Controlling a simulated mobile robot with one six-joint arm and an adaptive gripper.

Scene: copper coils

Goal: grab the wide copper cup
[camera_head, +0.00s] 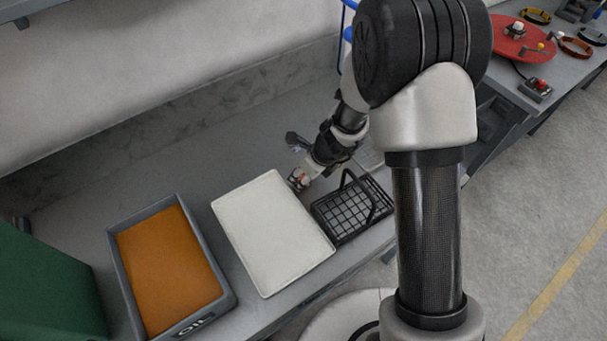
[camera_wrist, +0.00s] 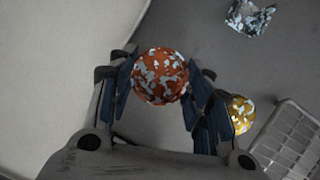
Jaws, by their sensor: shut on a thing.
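The copper cup (camera_wrist: 160,76) shows in the wrist view as a round orange-red piece with pale mottled patches, seen end-on. My gripper (camera_wrist: 158,90) has a finger on each side of it and is shut on it. In the head view, the small red and white piece (camera_head: 298,179) shows at the end of my arm, by the far right corner of the white tray. My gripper there is small and partly hidden by my wrist. Whether the cup touches the surface below cannot be told.
A yellow mottled piece (camera_wrist: 241,114) lies close to the right finger. A pale mottled piece (camera_wrist: 250,17) lies farther off. A light grid-like container (camera_wrist: 290,140) is at lower right. The white tray (camera_head: 272,232), black wire basket (camera_head: 325,222) and orange-filled oil tray (camera_head: 230,300) share the bench.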

